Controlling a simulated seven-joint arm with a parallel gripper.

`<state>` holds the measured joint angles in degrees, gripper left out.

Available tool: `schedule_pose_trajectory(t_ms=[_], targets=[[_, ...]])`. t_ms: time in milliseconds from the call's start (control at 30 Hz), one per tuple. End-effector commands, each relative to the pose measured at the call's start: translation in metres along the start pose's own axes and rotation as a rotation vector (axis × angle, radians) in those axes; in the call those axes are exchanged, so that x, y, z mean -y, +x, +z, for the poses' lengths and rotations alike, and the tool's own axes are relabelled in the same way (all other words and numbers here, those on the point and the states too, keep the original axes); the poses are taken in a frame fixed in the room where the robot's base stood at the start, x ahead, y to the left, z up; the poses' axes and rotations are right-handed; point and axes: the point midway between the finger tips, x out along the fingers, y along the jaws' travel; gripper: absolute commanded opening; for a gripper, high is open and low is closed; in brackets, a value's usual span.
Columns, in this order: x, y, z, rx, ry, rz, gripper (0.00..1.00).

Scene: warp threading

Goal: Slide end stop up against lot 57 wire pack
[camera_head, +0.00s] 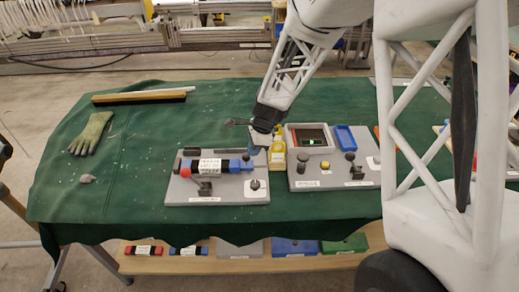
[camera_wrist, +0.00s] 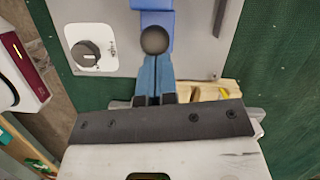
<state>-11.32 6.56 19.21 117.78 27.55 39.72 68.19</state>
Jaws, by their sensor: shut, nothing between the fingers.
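In the wrist view the blue piece (camera_wrist: 157,30) carries a dark ball knob (camera_wrist: 154,41). My gripper (camera_head: 258,143) has blue fingers, which also show in the wrist view (camera_wrist: 155,62), shut and empty, with tips right beside the knob; contact is unclear.
A round dark dial (camera_wrist: 88,54) is on the board's near right corner. A second grey board (camera_head: 333,178) with knobs, a grey box (camera_head: 309,138) and a blue tray (camera_head: 345,138) stand to the right. A glove (camera_head: 91,133) lies left. The green cloth's left side is mostly clear.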

Motion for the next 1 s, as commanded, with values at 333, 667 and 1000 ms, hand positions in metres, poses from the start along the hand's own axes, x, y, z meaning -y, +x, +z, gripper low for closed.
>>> schedule_pose_trajectory(t_ms=[333,667,1000], targets=[[-0.001,0.001,0.0,0.0,0.001,0.002,0.0],[0.0,-0.015,0.0,0.0,0.001,-0.001,0.0],[0.001,-0.061,0.001,0.0,0.001,-0.002,0.0]])
